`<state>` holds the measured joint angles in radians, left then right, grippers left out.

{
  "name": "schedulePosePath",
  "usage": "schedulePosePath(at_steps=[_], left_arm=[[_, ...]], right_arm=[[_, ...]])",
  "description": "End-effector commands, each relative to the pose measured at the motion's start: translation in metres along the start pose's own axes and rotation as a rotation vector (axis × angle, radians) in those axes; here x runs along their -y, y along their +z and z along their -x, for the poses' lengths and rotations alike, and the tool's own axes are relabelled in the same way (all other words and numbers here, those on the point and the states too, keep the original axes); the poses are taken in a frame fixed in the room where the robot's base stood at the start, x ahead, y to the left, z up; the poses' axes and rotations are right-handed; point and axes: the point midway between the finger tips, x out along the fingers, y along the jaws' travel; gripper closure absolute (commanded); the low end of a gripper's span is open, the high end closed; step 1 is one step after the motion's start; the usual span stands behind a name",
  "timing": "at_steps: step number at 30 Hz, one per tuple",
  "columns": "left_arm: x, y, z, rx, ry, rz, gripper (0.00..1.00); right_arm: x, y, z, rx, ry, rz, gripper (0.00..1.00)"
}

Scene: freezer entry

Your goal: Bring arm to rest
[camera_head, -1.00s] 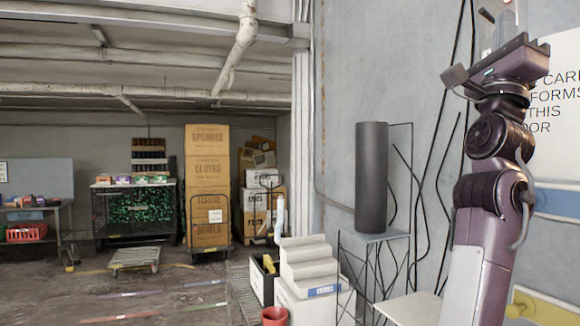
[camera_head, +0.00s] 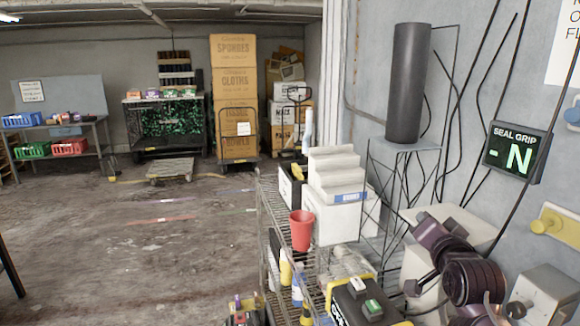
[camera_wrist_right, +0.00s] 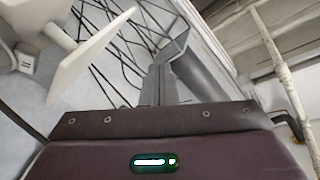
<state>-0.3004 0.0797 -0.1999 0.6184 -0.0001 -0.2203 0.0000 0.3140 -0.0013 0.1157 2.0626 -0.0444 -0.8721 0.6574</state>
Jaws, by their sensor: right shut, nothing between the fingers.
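My right arm is folded low at the right of the head view, in front of the wall and beside the wire shelf. Its purple-brown gripper end (camera_head: 430,232) sits near a pale flat surface (camera_head: 462,228), partly hidden by the links. In the right wrist view, the gripper's grey fingers (camera_wrist_right: 165,75) stand together beyond the brown palm, shut and empty. My left arm and gripper are not in view.
A wire shelf (camera_head: 268,212) holds a red cup (camera_head: 302,230) and white stepped boxes (camera_head: 338,178). A dark cylinder (camera_head: 408,85) stands on a wire stand. A SEAL GRIP display (camera_head: 514,151) hangs on the right wall. The floor (camera_head: 130,255) at left is open.

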Motion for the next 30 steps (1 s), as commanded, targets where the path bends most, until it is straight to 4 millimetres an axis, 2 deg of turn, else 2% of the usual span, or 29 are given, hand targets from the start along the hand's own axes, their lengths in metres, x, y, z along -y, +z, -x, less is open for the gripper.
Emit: schedulePosePath(at_steps=[1,5,6,9,12,18,26,27,30], left_arm=[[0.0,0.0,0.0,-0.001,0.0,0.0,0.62],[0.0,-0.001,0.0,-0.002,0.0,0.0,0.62],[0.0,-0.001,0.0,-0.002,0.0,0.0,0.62],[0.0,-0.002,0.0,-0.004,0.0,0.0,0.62],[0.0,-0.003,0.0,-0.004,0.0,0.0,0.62],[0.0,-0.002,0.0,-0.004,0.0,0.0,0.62],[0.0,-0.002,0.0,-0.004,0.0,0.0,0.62],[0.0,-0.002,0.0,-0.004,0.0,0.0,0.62],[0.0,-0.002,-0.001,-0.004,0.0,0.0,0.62]], right_arm=[[-0.019,0.036,0.012,0.087,0.05,0.072,1.0],[-0.062,0.116,0.054,0.321,0.153,0.261,1.0],[-0.074,0.139,0.071,0.399,0.177,0.316,1.0],[-0.099,0.187,0.115,0.581,0.219,0.442,1.0],[-0.117,0.22,0.155,0.732,0.239,0.533,1.0],[-0.137,0.26,0.22,0.962,0.244,0.657,1.0],[-0.152,0.288,0.293,1.207,0.219,0.765,1.0],[-0.156,0.295,0.296,1.229,0.217,0.773,1.0],[-0.172,0.317,0.284,1.231,0.221,0.769,1.0]])
